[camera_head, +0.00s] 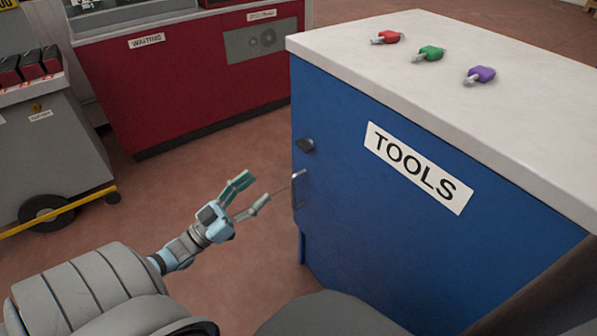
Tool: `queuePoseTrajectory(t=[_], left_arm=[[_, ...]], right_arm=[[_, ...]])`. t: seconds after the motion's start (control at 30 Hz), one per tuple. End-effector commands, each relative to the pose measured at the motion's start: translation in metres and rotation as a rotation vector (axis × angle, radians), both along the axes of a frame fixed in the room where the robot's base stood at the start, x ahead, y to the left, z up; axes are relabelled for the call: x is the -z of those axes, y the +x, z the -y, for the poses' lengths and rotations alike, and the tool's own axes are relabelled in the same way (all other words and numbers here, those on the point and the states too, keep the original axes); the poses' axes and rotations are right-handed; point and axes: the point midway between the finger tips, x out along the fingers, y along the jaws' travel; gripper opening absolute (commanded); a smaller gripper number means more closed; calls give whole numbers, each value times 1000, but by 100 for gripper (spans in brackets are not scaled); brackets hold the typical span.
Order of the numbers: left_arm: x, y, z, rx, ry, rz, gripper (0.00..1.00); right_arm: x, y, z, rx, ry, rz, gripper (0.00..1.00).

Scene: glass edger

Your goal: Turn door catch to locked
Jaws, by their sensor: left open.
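The blue tool cabinet (400,240) has a "TOOLS" label (418,167) on its front. A small dark catch (305,145) sits near the upper left edge of the front; I cannot tell its locked or unlocked position. Below it is a metal pull handle (295,190). My left gripper (259,187) is open and empty, left of the handle and lower than the catch, and apart from the catch. A thin line runs between its lower finger and the handle; I cannot tell what it is. My right gripper is not in view.
The white cabinet top (400,60) holds a red tool (388,37), a green tool (430,53) and a purple tool (481,75). A red cabinet (190,80) stands behind, and a grey wheeled unit (45,150) at left. Reddish floor between them is clear.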

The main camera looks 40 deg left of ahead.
Motion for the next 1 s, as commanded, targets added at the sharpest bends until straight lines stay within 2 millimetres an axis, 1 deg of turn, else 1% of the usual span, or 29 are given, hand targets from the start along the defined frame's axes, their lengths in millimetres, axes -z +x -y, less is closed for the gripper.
queuePoseTrajectory(t=[0.07, 0.17, 0.27, 0.4, 0.53, 0.6, 0.7, 0.97, 1.0], left_arm=[[-10, 7, 4, 13, -3, 19, 58], [-20, 25, 10, 13, -2, 19, 58], [-30, 50, 17, 12, -3, 20, 58], [-44, 88, 28, 10, -1, 18, 58], [-54, 111, 35, 9, -2, 15, 58], [-58, 119, 37, 9, -1, 13, 58], [-61, 124, 39, 8, 0, 12, 58], [-62, 125, 39, 8, -1, 10, 58], [-62, 125, 39, 8, -1, 10, 52]], right_arm=[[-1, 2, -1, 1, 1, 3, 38], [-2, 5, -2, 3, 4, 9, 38], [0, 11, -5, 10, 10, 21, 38], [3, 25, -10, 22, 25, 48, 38], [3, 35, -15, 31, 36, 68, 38], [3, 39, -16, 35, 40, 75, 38], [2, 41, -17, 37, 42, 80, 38], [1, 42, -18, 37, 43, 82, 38], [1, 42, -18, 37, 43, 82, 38]])
